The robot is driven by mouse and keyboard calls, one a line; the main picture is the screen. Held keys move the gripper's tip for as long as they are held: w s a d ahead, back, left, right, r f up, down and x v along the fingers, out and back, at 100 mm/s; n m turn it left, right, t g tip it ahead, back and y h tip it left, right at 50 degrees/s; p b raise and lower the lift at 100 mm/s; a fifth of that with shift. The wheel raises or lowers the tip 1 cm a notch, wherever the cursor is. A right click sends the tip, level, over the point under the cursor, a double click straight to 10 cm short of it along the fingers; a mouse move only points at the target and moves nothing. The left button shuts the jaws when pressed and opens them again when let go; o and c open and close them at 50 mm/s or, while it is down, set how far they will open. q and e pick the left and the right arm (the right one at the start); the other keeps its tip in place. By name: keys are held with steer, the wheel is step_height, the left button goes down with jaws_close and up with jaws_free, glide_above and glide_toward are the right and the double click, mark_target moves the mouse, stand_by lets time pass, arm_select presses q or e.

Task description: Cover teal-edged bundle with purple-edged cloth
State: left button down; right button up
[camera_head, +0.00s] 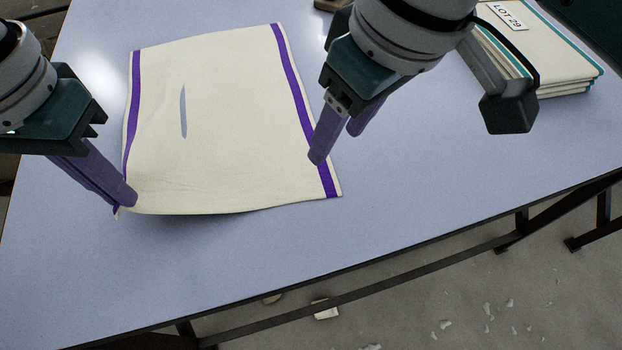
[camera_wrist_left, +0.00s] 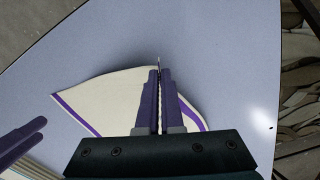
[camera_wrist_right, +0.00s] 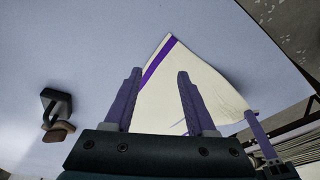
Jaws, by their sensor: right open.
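The cream cloth with purple edge stripes (camera_head: 225,120) lies spread on the table, with a narrow blue-grey slit or mark near its middle. My left gripper (camera_head: 126,203) is shut on the cloth's front left corner; the front edge there looks slightly raised. In the left wrist view its fingers (camera_wrist_left: 160,75) are together with the cloth between them. My right gripper (camera_head: 334,145) is open and empty above the purple stripe near the front right corner, which shows between its fingers (camera_wrist_right: 155,75). The teal-edged bundle (camera_head: 560,60), a folded stack labelled LOT 29, sits at the back right, partly behind my right arm.
The pale blue table (camera_head: 420,190) is clear between the cloth and the bundle. A small dark and brown object (camera_wrist_right: 57,110) stands on the table and shows only partly at the head view's top edge. The table's front edge runs below the cloth, with grey floor beyond.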

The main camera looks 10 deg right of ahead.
mark_target(327, 185)
step_height(327, 185, up, 4)
steer(key=a+g+h, duration=0.2)
steer(key=shift+m, duration=0.4)
steer(key=f, duration=0.9)
steer(key=shift+s+d+f, duration=0.15)
steer(key=shift+s+f, duration=0.15)
steer(key=shift+f, duration=0.1)
steer(key=shift+c, duration=0.3)
steer(key=shift+d, duration=0.1)
jaws_close()
stand_by(0.3)
steer(key=shift+r, duration=2.55)
